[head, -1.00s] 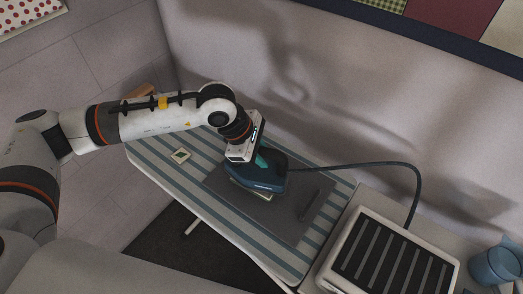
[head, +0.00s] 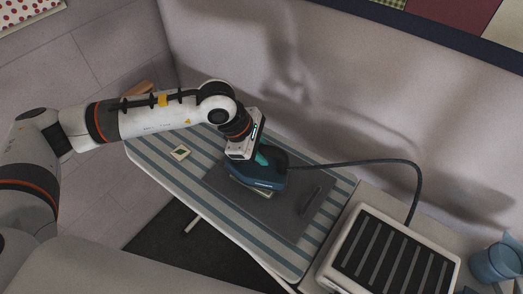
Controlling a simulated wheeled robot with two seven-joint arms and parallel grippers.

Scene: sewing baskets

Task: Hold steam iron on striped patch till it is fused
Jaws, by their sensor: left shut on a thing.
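The blue steam iron (head: 262,178) is on the dark grey cloth (head: 285,212) that lies on the striped ironing board (head: 262,244). My left gripper (head: 257,156) is shut on the iron's handle from above. No striped patch can be made out on the cloth, and what lies under the iron is hidden. My right gripper is not in view.
A dark cord (head: 370,163) runs from the iron to the right. A ribbed iron rest (head: 385,255) and a blue cup (head: 494,263) stand at the right. A small card (head: 180,152) lies on the board's left part.

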